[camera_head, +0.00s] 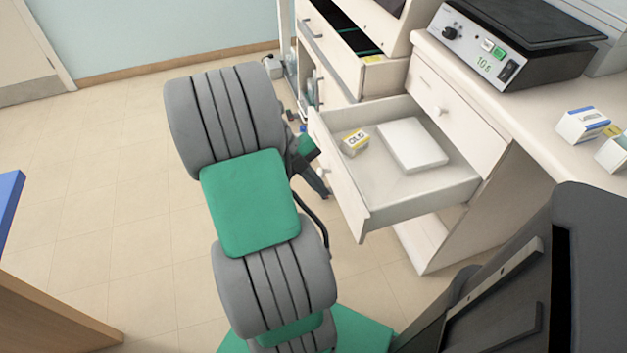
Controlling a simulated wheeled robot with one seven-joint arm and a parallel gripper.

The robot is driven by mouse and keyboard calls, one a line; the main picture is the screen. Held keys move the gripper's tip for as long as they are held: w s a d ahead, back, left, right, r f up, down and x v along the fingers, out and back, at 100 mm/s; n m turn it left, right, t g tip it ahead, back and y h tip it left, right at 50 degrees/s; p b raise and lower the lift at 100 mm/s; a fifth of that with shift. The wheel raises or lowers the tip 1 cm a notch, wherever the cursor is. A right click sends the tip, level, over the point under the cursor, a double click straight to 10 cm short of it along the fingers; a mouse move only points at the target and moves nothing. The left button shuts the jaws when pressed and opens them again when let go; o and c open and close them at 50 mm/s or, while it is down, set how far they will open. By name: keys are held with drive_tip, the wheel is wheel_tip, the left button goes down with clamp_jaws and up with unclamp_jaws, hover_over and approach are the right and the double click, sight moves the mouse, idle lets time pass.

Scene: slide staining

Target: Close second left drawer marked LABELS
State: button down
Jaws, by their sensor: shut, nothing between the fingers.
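A white drawer stands pulled far out of the bench cabinet, its front panel (343,182) facing left with a round knob on it. No LABELS marking can be read from here. Inside lie a flat white box (412,146) and a small yellow-and-white box (355,142). My gripper (321,190) is at the end of my grey and green arm, on the outer side of the drawer front, near its knob. Its dark fingers are shut and empty, partly hidden by my arm. I cannot tell whether they touch the panel.
Another drawer (345,35) with a dark interior is open farther back. A closed drawer front (440,105) sits above the open one. The worktop holds a black-topped device (500,50) and small boxes (583,126). Tiled floor (110,170) is clear at left; a blue-edged object (8,200) stands at the far left.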

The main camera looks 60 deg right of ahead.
sight(354, 205)
drive_tip(key=s+d+f, duration=0.2)
drive_tip(key=s, duration=0.1)
drive_tip(key=s+d+f, duration=0.1)
drive_tip(key=s, duration=0.1)
drive_tip(key=shift+d, duration=0.1)
idle(0.3)
